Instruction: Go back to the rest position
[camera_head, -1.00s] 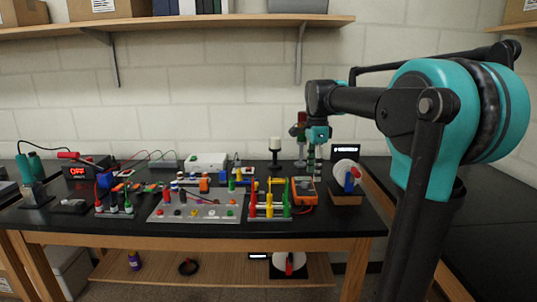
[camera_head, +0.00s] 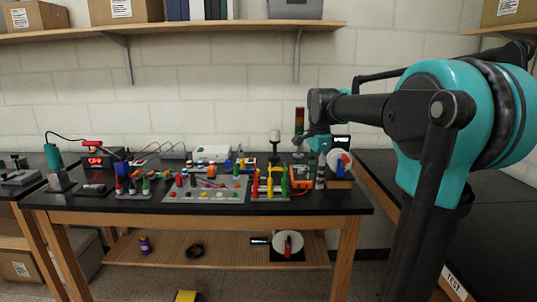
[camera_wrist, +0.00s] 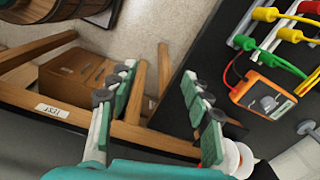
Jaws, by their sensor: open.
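My gripper (camera_head: 317,170) hangs at the end of my arm over the right end of the black-topped bench (camera_head: 70,201) in the head view. In the wrist view my gripper (camera_wrist: 158,80) has its two green-and-grey padded fingers well apart, with nothing between them. The floor and the bench's wooden frame show beyond them. An orange multimeter (camera_wrist: 266,96) lies to the right of the fingers. Whether the fingers touch anything on the bench cannot be told.
A grey panel (camera_head: 180,196) with several plugs and a rack of coloured probes (camera_head: 270,187) stand on the bench. A white spool (camera_head: 339,163) is close by my gripper. A second dark bench (camera_head: 500,245) lies right. A yellow object (camera_head: 187,296) is on the floor in front.

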